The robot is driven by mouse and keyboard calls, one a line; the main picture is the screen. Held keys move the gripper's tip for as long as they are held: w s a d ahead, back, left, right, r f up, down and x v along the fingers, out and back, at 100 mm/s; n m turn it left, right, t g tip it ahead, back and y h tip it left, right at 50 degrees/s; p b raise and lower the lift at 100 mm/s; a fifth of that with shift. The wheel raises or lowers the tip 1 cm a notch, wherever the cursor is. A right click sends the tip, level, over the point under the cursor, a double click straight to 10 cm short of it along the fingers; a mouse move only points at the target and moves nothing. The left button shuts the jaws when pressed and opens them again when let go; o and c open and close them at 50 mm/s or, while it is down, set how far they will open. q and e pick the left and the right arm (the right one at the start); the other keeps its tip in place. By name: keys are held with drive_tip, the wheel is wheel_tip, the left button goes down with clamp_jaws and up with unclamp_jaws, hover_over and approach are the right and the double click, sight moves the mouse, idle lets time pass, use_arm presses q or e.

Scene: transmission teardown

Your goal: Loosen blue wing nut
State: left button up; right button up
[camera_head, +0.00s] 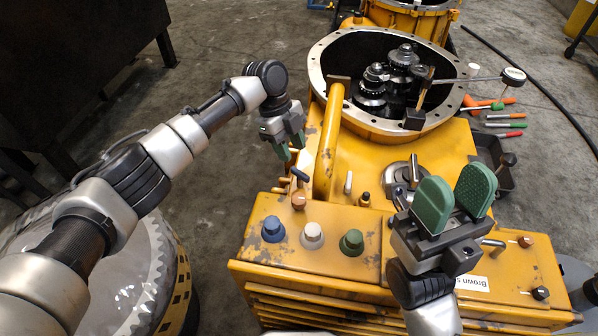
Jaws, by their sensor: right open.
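A small dark bluish piece (299,174) sits on a post on top of the yellow housing; it is too small to tell whether it is the blue wing nut. A round blue knob (272,229) stands at the left end of the control panel. My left gripper (291,147) points down just above and left of the bluish piece, apart from it. Its two green finger pads show a gap with nothing seen between them. My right gripper (456,202) is open and empty above the right part of the housing, its green pads upward. It hides part of the housing top.
A white knob (312,236) and a green knob (351,242) stand beside the blue knob. An open round casing (318,75) with dark gears (375,85) rises behind. A yellow pipe (328,140) stands close right of my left gripper. Screwdrivers (503,125) lie at the right.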

sight(300, 172)
use_arm(q)
drive_tip(key=b+x, duration=0.2)
drive_tip(key=x, duration=0.4)
drive_tip(key=shift+s+d+f, duration=0.1)
drive_tip(key=shift+s+f, duration=0.05)
drive_tip(key=shift+f, duration=0.1)
clamp_jaws()
